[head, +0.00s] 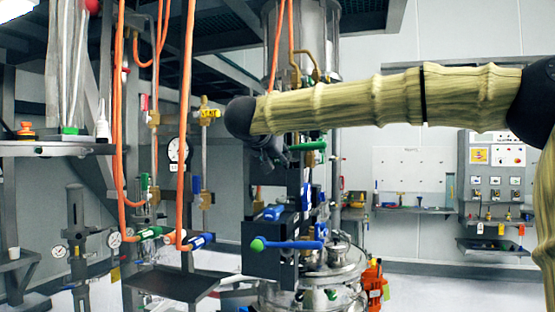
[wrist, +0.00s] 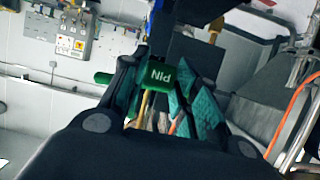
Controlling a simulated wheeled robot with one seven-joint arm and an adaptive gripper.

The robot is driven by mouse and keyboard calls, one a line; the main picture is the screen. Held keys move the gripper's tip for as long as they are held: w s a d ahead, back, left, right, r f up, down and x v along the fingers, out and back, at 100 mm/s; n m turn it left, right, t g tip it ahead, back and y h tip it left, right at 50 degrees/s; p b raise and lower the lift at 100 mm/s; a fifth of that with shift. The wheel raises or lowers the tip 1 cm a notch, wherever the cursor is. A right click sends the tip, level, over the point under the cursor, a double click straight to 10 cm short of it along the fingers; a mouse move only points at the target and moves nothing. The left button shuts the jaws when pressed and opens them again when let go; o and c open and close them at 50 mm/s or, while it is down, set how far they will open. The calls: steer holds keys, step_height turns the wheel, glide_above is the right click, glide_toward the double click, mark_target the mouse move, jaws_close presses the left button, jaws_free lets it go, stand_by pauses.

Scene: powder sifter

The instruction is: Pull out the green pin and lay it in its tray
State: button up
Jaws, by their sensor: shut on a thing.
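The green pin (wrist: 160,75), with white lettering on its block, sits between the teal finger pads of my gripper (wrist: 158,88) in the wrist view. A green end (wrist: 104,78) sticks out to the left of the fingers. In the head view my gripper (head: 274,154) hangs under the wrist, and a green bar of the pin (head: 308,146) shows at its right. My gripper is shut on the pin. Whether the pin's far end is still in a hole is hidden. I cannot tell which surface is the pin's tray.
Below my gripper stands a dark block (head: 270,262) with a blue lever (head: 290,244) and a green knob (head: 257,244). A dark flat shelf (head: 178,285) is at lower left. Orange hoses (head: 117,120) hang at left. A steel vessel (head: 335,268) stands below. A wall panel (head: 495,180) is far right.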

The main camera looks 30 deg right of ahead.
steer(key=shift+s+a, duration=0.1)
steer(key=shift+s+a+p, duration=1.2)
steer(key=shift+s+a, duration=0.7)
steer(key=shift+a, duration=0.3)
steer(key=s+a+p, duration=0.3)
steer(key=s+a, duration=0.1)
steer(key=a, duration=0.1)
steer(key=shift+s+a, duration=0.25)
steer(key=shift+s, duration=0.1)
stand_by(0.4)
steer(key=shift+r, duration=0.1)
step_height(320, 180, up, 18)
steer(key=p, duration=1.4)
stand_by(2.4)
